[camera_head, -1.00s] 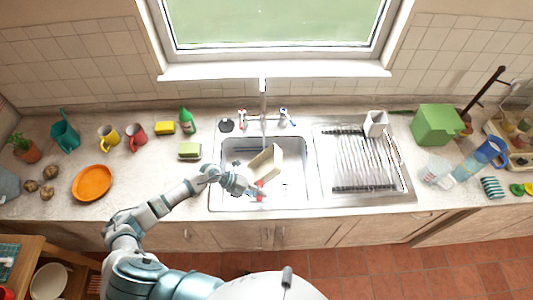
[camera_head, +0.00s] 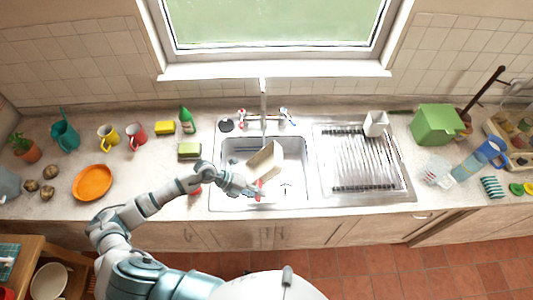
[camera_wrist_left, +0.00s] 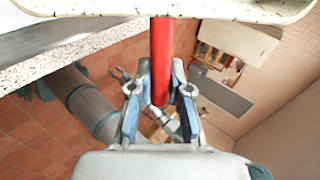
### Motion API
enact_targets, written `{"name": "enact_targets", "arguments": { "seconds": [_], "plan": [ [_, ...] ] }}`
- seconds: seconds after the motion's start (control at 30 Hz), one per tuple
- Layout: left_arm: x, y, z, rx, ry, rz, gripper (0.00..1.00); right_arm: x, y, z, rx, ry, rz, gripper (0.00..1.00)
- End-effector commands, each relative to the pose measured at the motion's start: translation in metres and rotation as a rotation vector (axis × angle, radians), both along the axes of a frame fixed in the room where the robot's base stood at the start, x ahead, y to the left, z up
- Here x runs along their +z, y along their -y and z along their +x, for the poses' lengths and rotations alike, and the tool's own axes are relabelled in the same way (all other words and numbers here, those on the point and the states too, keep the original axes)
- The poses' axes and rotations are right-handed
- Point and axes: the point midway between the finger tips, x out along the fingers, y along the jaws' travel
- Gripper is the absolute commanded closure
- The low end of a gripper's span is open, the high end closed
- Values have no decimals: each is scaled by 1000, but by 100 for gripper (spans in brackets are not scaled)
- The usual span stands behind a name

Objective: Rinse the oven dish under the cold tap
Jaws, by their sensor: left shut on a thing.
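The cream oven dish (camera_head: 264,158) is tilted over the left sink basin, under the spout. My left gripper (camera_head: 256,189) is at the front of the basin, shut on the dish's red handle. In the left wrist view the red handle (camera_wrist_left: 162,60) lies between the fingers (camera_wrist_left: 161,85), and the dish's speckled rim (camera_wrist_left: 230,10) crosses the top. The spout (camera_head: 263,100) rises behind the basin. The cold tap (camera_head: 284,113) has blue marking and stands right of it; a red-marked tap (camera_head: 241,114) stands left. I cannot tell whether water runs. My right gripper is out of view.
A ribbed drainer (camera_head: 358,160) lies right of the basin with a white holder (camera_head: 375,124) behind. On the left counter are sponges (camera_head: 190,151), a green bottle (camera_head: 187,121), mugs (camera_head: 136,135) and an orange plate (camera_head: 92,183). A green box (camera_head: 436,124) stands right.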

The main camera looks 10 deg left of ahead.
Motion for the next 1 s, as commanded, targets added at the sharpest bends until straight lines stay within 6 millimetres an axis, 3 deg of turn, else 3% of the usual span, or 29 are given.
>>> {"name": "enact_targets", "arguments": {
  "seconds": [0.17,0.8,1.0],
  "plan": [
    [3,1,-5,-1,3,0,100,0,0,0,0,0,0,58],
    [3,12,-84,-2,3,-1,100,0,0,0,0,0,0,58],
    [3,14,-99,-1,3,-1,100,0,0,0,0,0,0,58]
  ]
}}
